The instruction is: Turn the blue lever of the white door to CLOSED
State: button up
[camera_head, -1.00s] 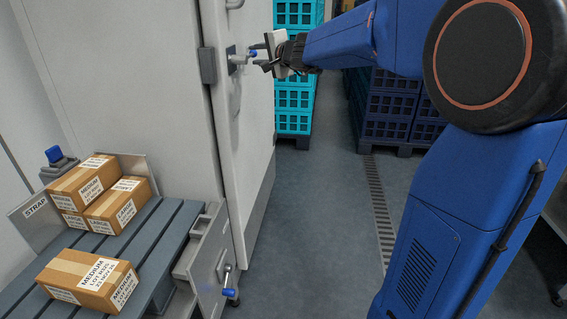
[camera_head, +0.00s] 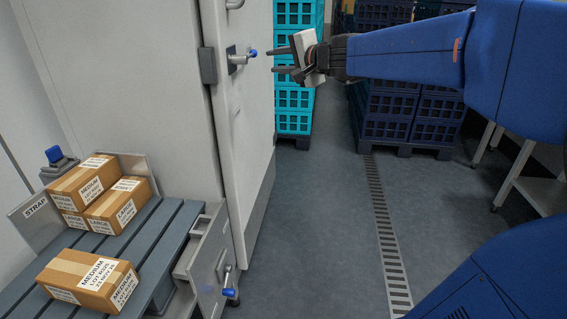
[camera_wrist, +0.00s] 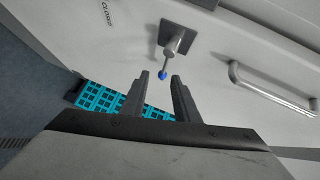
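The white door (camera_head: 240,120) stands at the left centre in the head view. Its lever (camera_head: 240,57) has a grey plate and shaft with a blue tip (camera_head: 253,53). In the wrist view the lever (camera_wrist: 174,45) hangs from its square plate, blue tip (camera_wrist: 162,75) toward the gripper. A CLOSED label (camera_wrist: 106,12) is on the door at the upper left there. My gripper (camera_head: 272,61) is open and empty, to the right of the lever and apart from it. In the wrist view its two fingers (camera_wrist: 160,82) point at the lever, with the blue tip between and beyond them.
A bar handle (camera_wrist: 270,88) is on the door, right of the lever. Turquoise crates (camera_head: 294,100) and dark blue crates (camera_head: 400,105) stand behind. A slatted table (camera_head: 150,245) with several boxes and a second blue-tipped lever (camera_head: 228,292) are lower left. The floor is clear.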

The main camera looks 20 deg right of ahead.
jog(key=s+a+f+n+g, duration=0.3)
jog(key=s+f+n, duration=0.1)
jog(key=s+f, duration=0.5)
jog(key=s+a+f+n+g, duration=0.4)
jog(key=s+f, duration=0.5)
jog(key=s, duration=0.5)
jog(key=shift+f+n, duration=0.15)
jog(key=shift+n, duration=0.35)
